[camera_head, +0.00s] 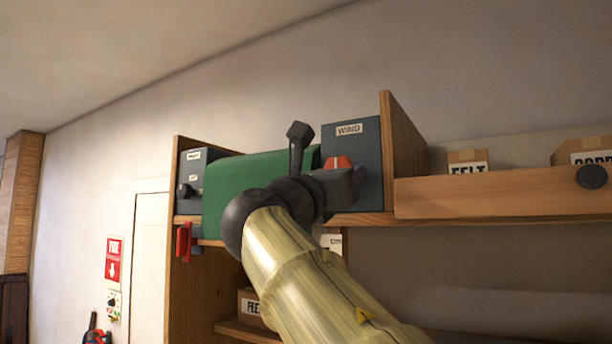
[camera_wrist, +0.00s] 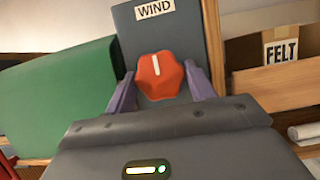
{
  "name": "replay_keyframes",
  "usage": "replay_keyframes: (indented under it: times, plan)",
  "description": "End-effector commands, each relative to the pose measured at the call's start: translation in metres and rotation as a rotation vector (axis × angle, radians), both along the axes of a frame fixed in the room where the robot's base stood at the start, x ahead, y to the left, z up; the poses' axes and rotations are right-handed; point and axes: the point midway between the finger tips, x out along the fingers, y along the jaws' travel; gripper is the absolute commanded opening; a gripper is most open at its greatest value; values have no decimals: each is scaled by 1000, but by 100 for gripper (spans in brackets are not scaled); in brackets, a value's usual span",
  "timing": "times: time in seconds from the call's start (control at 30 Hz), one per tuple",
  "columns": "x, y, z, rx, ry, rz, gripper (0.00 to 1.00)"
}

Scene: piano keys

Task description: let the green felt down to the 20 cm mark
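The green felt (camera_head: 255,172) is a broad roll between two grey end boxes on a wooden shelf; its left part fills the left of the wrist view (camera_wrist: 55,100). The right box, labelled WIND (camera_head: 362,165), carries an orange-red knob (camera_wrist: 160,76) with a white line pointing nearly straight up. My gripper (camera_wrist: 160,80) has its two purple fingers on either side of the knob. I cannot tell whether they press on it or stand slightly apart. In the head view, my gripper hides the knob's lower part. No 20 cm mark is readable, and my arm covers the felt's lower right.
A wooden upright (camera_head: 402,140) stands right of the WIND box. Beyond it, a wooden-fronted shelf (camera_head: 500,192) holds cardboard boxes, one labelled FELT (camera_head: 467,162). A red part (camera_head: 184,243) hangs at the shelf's lower left. Open wall lies above the shelf.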

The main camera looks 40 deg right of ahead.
Motion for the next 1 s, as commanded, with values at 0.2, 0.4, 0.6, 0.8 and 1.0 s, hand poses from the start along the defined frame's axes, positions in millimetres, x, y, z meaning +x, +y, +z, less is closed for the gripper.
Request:
replay_keyframes:
  times: [0.2,0.4,0.6,0.8,1.0]
  plan:
    - [1,1,0,1,-3,2,32]
    - [1,1,-1,16,-38,2,32]
    - [2,1,-2,49,-121,0,32]
    - [2,1,-1,105,-257,-3,32]
    - [3,2,0,175,-426,-1,32]
